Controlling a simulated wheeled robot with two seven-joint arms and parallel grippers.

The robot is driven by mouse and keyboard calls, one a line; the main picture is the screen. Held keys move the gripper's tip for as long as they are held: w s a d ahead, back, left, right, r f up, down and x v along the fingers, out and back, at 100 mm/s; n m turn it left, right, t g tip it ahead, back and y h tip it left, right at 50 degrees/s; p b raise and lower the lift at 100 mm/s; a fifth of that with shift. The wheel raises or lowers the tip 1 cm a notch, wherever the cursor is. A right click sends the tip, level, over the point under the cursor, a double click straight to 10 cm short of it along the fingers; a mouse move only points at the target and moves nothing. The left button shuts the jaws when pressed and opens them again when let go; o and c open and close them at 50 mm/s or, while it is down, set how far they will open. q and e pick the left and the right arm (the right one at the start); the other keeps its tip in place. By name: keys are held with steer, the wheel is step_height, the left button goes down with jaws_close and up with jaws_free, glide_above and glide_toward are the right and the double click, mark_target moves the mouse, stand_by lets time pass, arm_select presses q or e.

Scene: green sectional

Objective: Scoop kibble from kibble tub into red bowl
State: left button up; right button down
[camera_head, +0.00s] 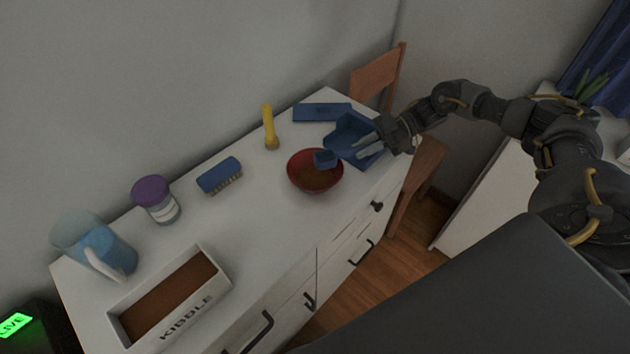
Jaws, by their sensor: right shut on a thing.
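The kibble tub (222,268) is a pale box marked KIBBLE at the front left of the white dresser, with brown kibble inside. The red bowl (300,184) sits towards the right end of the top, with brown content in it. My right gripper (362,148) comes in from the right and is shut on a blue scoop (325,159). The scoop's head is over the far right part of the bowl; whether it touches the bowl or holds kibble I cannot tell. The fingers hide most of its handle. My left gripper is out of view.
A blue tray (345,128) lies under my right gripper, with a flat blue item (322,112) behind. A yellow flashlight (269,128), blue brush (219,174), purple-lidded jar (157,200) and blue pitcher (92,243) line the back. The top between tub and bowl is clear.

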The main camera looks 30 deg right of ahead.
stand_by(0.3)
step_height(320, 180, up, 4)
steer(key=p, duration=0.3)
steer(key=shift+a, duration=0.1)
stand_by(1.0)
